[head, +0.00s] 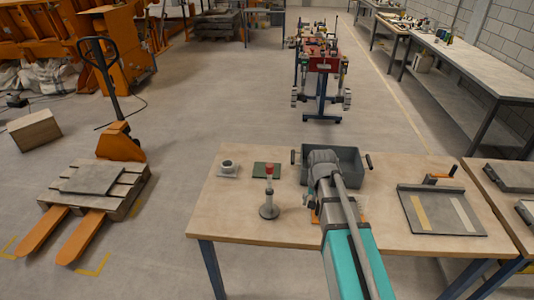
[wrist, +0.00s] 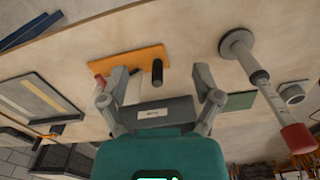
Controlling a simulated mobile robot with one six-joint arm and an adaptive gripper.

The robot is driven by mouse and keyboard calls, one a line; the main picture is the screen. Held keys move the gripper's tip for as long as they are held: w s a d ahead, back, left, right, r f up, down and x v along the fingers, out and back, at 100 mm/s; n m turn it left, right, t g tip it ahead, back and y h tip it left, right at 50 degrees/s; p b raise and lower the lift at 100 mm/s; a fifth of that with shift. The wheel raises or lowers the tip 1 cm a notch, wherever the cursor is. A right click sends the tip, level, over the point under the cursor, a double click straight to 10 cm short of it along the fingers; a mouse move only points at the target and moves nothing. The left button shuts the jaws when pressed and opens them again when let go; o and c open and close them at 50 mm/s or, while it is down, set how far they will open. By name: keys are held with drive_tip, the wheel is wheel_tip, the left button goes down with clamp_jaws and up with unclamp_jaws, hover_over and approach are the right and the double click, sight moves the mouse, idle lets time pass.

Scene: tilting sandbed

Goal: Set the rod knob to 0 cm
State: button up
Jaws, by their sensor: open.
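A slim upright rod (head: 269,188) stands on a round grey base (head: 269,211) near the table's left front, with a red knob (head: 269,170) on its top. In the wrist view the red knob (wrist: 298,138) is at the right, and dark marks show along the pale rod (wrist: 250,62). The marks are too small to read. My gripper (wrist: 160,76) is open and empty, fingers spread above the table. In the head view it is to the right of the rod, apart from it and partly hidden by my arm.
An orange plate (wrist: 135,61) with a black peg (wrist: 157,71) lies below my fingers. A grey bin (head: 345,164) stands behind my gripper. A green mat (head: 266,170) lies behind the rod. A grey tray (head: 468,232) is at the right.

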sight(270, 165)
drive_tip(key=w+a+r+m+p, duration=0.4)
drive_tip(key=w+a+r+p, duration=1.1)
drive_tip(key=a+r+p, duration=0.1)
drive_tip(key=shift+a+r+m, duration=0.2)
drive_tip(key=shift+r+m, duration=0.1)
drive_tip(key=shift+r, duration=0.45)
drive_tip(key=shift+f, duration=0.2)
wheel_tip(270, 165, down, 13)
drive_tip(key=b, duration=1.4)
drive_tip(key=shift+f, duration=0.2)
clamp_jaws()
